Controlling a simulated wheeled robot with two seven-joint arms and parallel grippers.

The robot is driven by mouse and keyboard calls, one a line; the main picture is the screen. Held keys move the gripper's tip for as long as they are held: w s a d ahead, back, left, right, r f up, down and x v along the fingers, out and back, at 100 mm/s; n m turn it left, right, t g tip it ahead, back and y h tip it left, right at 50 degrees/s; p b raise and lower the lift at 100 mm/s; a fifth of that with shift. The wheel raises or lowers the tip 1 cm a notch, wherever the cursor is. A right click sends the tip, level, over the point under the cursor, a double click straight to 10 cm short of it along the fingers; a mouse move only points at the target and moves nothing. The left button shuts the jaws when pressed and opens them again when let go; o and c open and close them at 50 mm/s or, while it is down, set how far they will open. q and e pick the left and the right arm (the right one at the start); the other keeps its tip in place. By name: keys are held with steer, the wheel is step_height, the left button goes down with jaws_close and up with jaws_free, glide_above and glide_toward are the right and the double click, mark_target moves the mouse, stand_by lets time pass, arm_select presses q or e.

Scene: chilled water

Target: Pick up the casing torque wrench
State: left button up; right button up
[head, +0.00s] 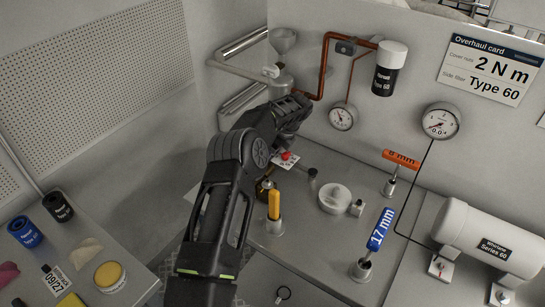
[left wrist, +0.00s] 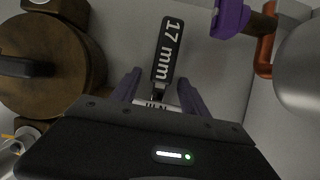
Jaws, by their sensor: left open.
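Several upright tools with labelled handles show, and I cannot tell from a label which is the casing torque wrench. In the left wrist view a dark handle marked "17 mm" (left wrist: 166,48) stands ahead, with its lower end between my open left gripper's fingers (left wrist: 159,78); touching cannot be told. In the head view my left gripper (head: 294,112) reaches toward the back wall by the copper pipe, and its fingers are hard to make out. A blue "17 mm" wrench (head: 381,229), an orange "8 mm" wrench (head: 401,159) and a yellow-handled tool (head: 274,205) stand on the bench.
A brown round housing (left wrist: 50,65) is left in the wrist view; a purple part (left wrist: 230,18) and grey rounded body (left wrist: 300,55) are right. Gauges and pipes line the wall.

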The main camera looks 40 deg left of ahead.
stand_by(0.4)
arm_select(q)
jaws_close()
stand_by(0.4)
steer(key=shift+r, duration=0.1)
stand_by(0.8)
